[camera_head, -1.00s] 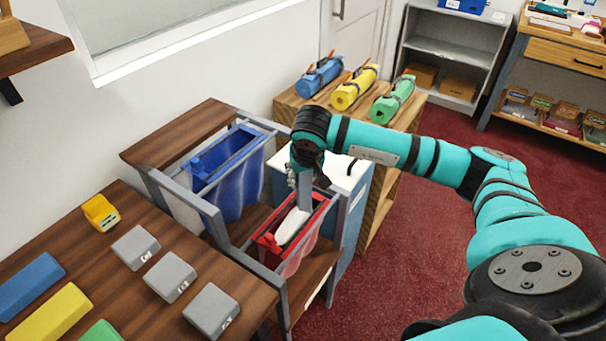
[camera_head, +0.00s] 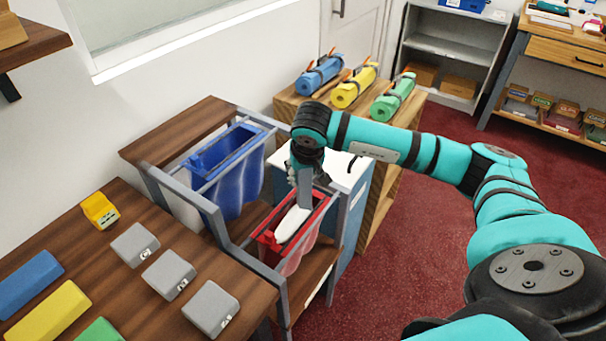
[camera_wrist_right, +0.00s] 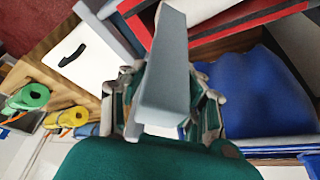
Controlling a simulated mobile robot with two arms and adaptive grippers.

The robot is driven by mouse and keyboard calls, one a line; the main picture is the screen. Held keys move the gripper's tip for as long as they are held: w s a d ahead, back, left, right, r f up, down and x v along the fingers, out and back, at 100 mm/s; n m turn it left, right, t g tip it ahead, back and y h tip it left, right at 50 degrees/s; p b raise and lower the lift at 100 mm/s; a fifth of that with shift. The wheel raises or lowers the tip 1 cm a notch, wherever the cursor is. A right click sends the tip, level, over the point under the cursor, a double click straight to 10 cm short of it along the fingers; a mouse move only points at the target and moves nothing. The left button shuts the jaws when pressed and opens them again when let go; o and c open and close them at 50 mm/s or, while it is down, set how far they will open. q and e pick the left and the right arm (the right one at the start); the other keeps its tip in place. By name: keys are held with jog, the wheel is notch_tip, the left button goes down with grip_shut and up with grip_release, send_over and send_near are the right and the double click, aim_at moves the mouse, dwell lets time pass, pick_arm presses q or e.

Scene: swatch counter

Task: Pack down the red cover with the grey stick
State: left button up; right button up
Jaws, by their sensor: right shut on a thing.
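The red cover (camera_head: 268,240) is a red-rimmed translucent bag hanging in the grey metal frame, with a white object (camera_head: 291,226) lying in its mouth. My right gripper (camera_head: 303,176) is shut on the grey stick (camera_head: 304,190), which points down into the bag's mouth near its far end. The stick's lower end is close to the white object; I cannot tell whether they touch. In the right wrist view the grey stick (camera_wrist_right: 165,80) stands between the fingers of my right gripper (camera_wrist_right: 168,108), with the red rim (camera_wrist_right: 250,22) beyond it. My left gripper is not in view.
A blue bag (camera_head: 232,185) hangs in the same frame, left of the red one. A white-topped cabinet (camera_head: 340,175) stands close behind. Grey blocks (camera_head: 168,275) and coloured blocks lie on the wooden table (camera_head: 170,238). Rolled mats (camera_head: 353,88) lie on a wooden unit behind.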

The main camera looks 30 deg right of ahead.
jog(key=shift+r+p, duration=2.65)
jog(key=shift+r, duration=2.05)
